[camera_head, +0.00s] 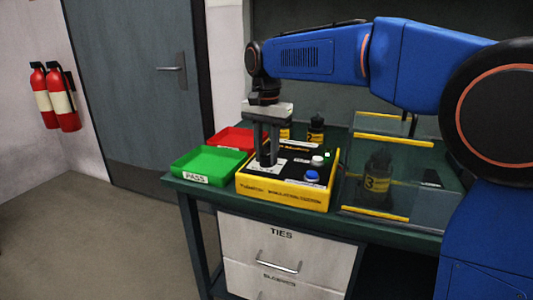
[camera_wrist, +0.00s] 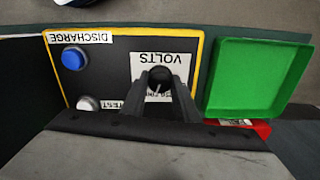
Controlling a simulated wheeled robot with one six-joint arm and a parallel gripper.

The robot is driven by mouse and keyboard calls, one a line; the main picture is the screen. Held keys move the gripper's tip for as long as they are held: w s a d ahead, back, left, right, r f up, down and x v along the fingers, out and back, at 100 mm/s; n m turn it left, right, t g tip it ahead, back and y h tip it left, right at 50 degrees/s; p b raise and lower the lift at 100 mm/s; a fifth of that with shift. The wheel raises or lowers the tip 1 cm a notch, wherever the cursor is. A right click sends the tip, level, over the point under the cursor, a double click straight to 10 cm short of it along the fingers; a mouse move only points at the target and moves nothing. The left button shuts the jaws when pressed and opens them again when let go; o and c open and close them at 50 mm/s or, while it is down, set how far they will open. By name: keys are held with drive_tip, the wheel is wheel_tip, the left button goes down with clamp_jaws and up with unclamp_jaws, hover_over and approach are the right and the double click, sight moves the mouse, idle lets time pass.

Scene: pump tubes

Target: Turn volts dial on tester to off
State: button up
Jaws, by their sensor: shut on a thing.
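The tester (camera_head: 285,190) is a yellow-edged box with a black top on the bench. In the wrist view its top panel (camera_wrist: 115,65) shows upside down, with a white label reading VOLTS around a black dial (camera_wrist: 160,77). My gripper (camera_head: 268,162) points straight down over the left part of the tester. In the wrist view its two fingers (camera_wrist: 160,88) are shut on the volts dial, one on each side. A pale pointer mark shows on the dial, but the setting is too small to read. A blue button (camera_head: 312,176) labelled DISCHARGE and a white button (camera_head: 318,160) sit right of the dial.
A green tray (camera_head: 203,167) marked PASS stands left of the tester, with a red tray (camera_head: 238,139) behind it. Dark bottles (camera_head: 316,130) stand behind the tester. A clear guarded case (camera_head: 375,208) with a numbered bottle is at the right. Drawers (camera_head: 283,258) are below.

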sight(266, 155)
drive_tip(key=n, duration=0.8)
drive_tip(key=shift+n, duration=0.3)
drive_tip(key=n, duration=0.4)
drive_tip(key=shift+n, duration=2.2)
drive_tip(key=o, duration=1.1)
drive_tip(key=shift+c, duration=0.2)
wheel_tip(266, 155, up, 17)
drive_tip(key=shift+r, duration=0.2)
